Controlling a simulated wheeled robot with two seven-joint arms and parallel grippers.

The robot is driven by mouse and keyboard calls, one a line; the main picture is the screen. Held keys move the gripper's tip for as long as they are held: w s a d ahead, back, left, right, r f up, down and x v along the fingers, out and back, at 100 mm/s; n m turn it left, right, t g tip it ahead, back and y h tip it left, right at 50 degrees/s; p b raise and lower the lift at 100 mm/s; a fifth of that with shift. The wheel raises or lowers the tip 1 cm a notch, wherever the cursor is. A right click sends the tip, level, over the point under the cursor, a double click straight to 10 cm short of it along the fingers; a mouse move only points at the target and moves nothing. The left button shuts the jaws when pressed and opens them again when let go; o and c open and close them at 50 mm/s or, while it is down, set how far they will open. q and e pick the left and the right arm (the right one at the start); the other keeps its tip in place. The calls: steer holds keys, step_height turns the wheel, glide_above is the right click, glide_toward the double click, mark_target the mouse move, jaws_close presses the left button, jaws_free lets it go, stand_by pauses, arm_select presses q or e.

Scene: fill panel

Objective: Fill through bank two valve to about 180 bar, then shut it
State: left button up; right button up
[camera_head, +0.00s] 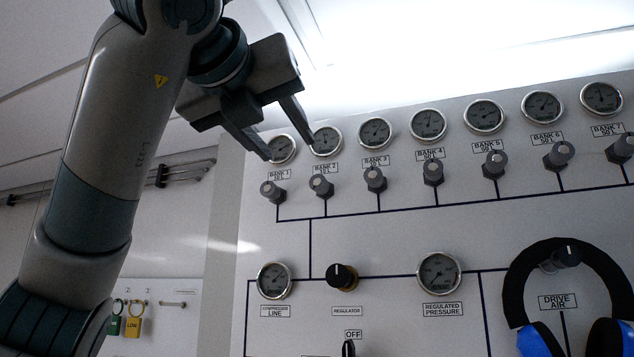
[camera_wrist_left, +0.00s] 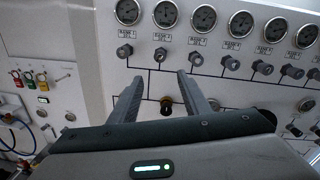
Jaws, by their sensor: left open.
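The bank two valve (camera_head: 321,185) is a dark grey knob on the panel, under its label and the bank two gauge (camera_head: 326,140). In the left wrist view the valve (camera_wrist_left: 160,55) shows just beyond the fingertips, and its gauge (camera_wrist_left: 165,14) is above it. The gauge reading is too small to tell. My left gripper (camera_head: 290,153) is open and empty, above and left of the valve in the head view, its fingers in front of the bank one and two gauges. In the left wrist view its fingers (camera_wrist_left: 160,75) are spread apart. My right gripper is not in view.
Bank one valve (camera_head: 273,191) and bank three valve (camera_head: 375,179) stand close on either side. Below are a regulator knob (camera_head: 341,276) and regulated pressure gauge (camera_head: 439,273). Blue-and-black ear defenders (camera_head: 520,285) hang around the drive air knob (camera_head: 566,256). Padlocks (camera_head: 133,325) hang at lower left.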

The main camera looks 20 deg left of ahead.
mark_target(318, 184)
arm_select(q)
steer(key=w+p, duration=0.7)
steer(key=w, duration=0.8)
steer(key=shift+w+a+r+p, duration=0.1)
steer(key=shift+w+p, duration=0.2)
steer(key=shift+w, duration=0.1)
steer(key=shift+w+p, duration=0.3)
steer(key=shift+w, duration=0.5)
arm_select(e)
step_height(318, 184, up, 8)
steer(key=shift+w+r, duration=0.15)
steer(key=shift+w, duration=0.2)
arm_select(q)
steer(key=shift+c, duration=0.5)
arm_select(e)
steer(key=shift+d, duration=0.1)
arm_select(q)
steer(key=c, duration=0.9)
